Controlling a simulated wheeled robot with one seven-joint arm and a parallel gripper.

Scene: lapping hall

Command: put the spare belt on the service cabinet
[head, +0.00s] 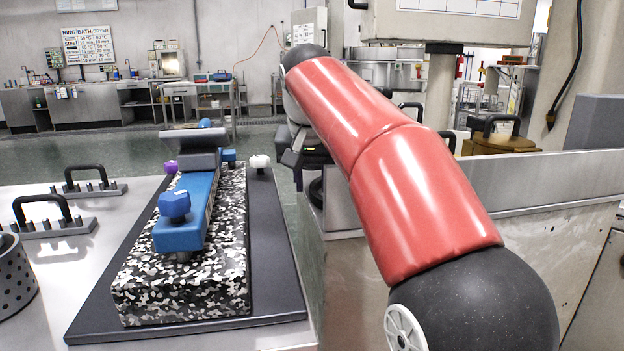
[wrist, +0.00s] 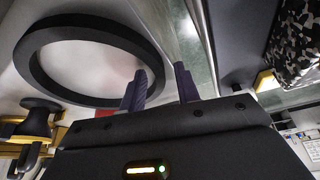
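The black ring in the wrist view (wrist: 42,75) looks like the spare belt. It lies flat on a pale surface, and its near edge passes behind one finger of my gripper (wrist: 160,78). The two fingers are apart, with a gap and nothing clearly pinched between them. In the head view my gripper (head: 298,178) is partly behind my red arm, low over the pale top right of the bench. A dark curved edge beside it (head: 317,192) may be the belt. I cannot tell for certain which unit is the service cabinet.
A bench at left (head: 90,272) holds a camouflage-patterned block (head: 180,295) with a blue fixture (head: 185,235), on a dark mat (head: 275,285). Black-handled plates (head: 60,228) stand beside it. A narrow floor gap separates it from the steel-sided unit (head: 550,250) at right, which carries a brass handled weight (head: 497,143).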

